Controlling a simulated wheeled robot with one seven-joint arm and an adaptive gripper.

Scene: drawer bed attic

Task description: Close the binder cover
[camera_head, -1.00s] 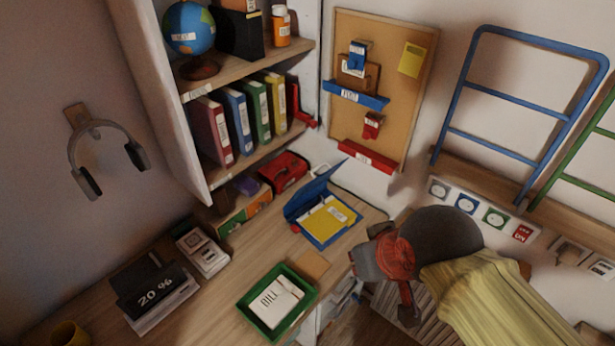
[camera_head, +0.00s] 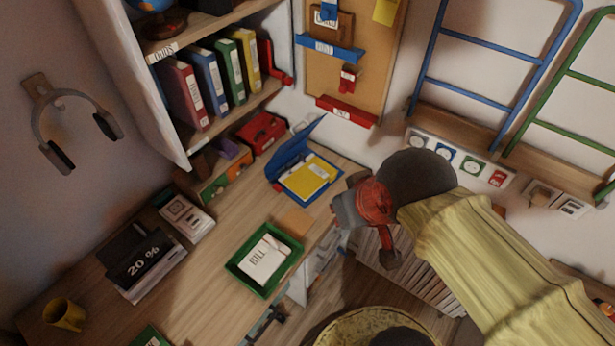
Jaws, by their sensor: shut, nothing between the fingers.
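A blue binder (camera_head: 333,186) lies open on the desk below the cork board. Its blue cover (camera_head: 297,148) stands raised and tilted on the left side, and yellow paper (camera_head: 304,175) with a white label lies inside. My gripper (camera_head: 345,212), with red and grey parts, is at the right, just beyond the desk's edge and close to the binder's right corner. It is apart from the cover. The fingers are small in the view and partly hidden by the wrist; they are shut with nothing visible in them.
A green tray (camera_head: 292,262) with white papers sits in front of the binder, beside a tan square (camera_head: 295,221). A red case (camera_head: 262,131) stands behind, under the shelf of upright binders (camera_head: 209,82). A yellow mug (camera_head: 65,314) is at the front left. Bare desk lies left of the tray.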

